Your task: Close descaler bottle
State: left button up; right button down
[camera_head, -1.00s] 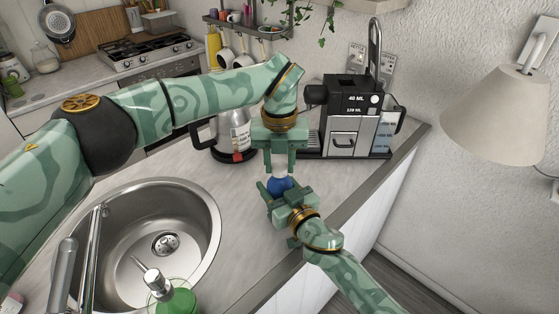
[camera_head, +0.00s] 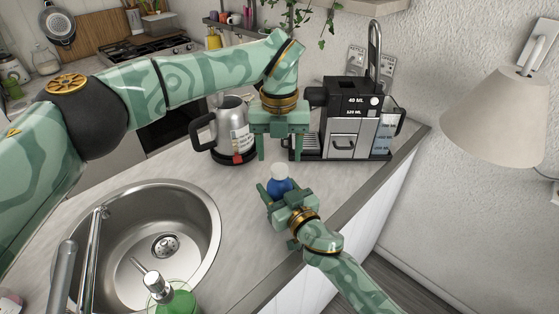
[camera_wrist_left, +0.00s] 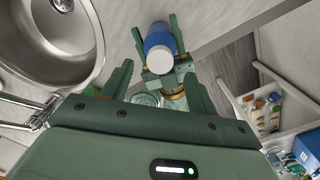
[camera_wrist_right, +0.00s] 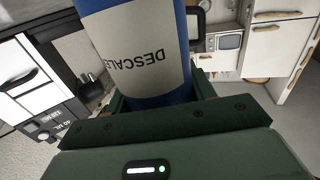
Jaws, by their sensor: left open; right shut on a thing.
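The descaler bottle (camera_head: 279,185) is blue and stands roughly upright over the counter, with a white cap (camera_head: 278,170) on its top. My right gripper (camera_head: 277,190) is shut on the bottle's body. In the right wrist view the bottle (camera_wrist_right: 140,60) fills the jaws, its white label reading "DESCAL…" upside down. My left gripper (camera_head: 280,157) is open and empty, a little above the cap and apart from it. The left wrist view shows the round white cap top (camera_wrist_left: 159,60) and the blue body (camera_wrist_left: 158,37). Whether the cap is fully tight cannot be seen.
A steel kettle (camera_head: 232,125) and a black coffee machine (camera_head: 352,120) stand behind the grippers. A round sink (camera_head: 200,225) and a green soap dispenser (camera_head: 178,299) are to the left. The counter's front edge (camera_head: 330,225) runs close to my right arm. A lamp (camera_head: 500,115) hangs at right.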

pick_arm(q)
notch_tip(320, 180, up, 8)
jog(key=shift+f, duration=0.1)
pick_arm(e)
jog(key=shift+c, duration=2.3)
grip_release()
pick_arm(q)
notch_tip(320, 180, up, 2)
jog(key=shift+s+p, duration=0.1)
jog(key=shift+p, duration=0.75)
pick_arm(e)
jog(key=v, duration=1.6)
jog(key=shift+s, duration=0.15)
jog(key=shift+d+f, duration=0.1)
